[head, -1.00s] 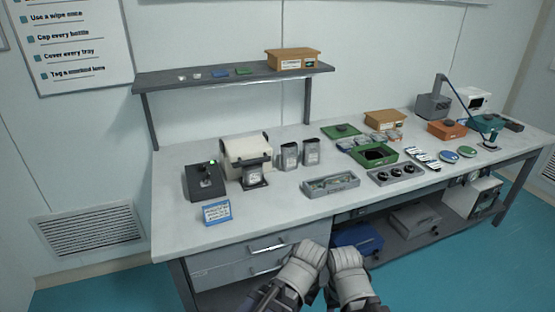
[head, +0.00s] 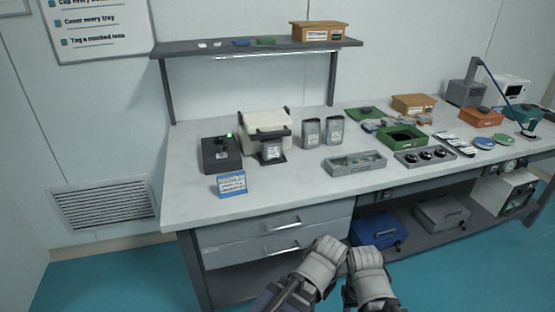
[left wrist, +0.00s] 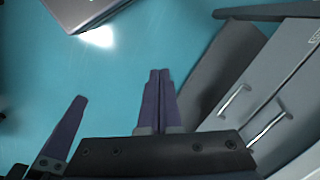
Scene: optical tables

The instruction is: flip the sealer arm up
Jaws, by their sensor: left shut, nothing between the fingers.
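The sealer (head: 265,125) is a cream box with a dark bar and side brackets along its front, at the left part of the bench. The bar looks lowered across the front, and a small labelled grey pouch (head: 271,152) stands before it. My left gripper (head: 322,262) is low in front of the bench drawers, well short of the sealer. In the left wrist view its two purple fingers (left wrist: 158,85) are together and empty, over the floor. My right gripper (head: 368,272) is close beside the left one; its fingers are not clear.
A dark box with a green light (head: 220,153) and a blue-edged sign (head: 231,184) stand left of and before the sealer. Two grey pouches (head: 322,132) stand at its right. A raised shelf (head: 200,48) spans behind. The drawer handles (head: 283,226) stick out; the floor at left is clear.

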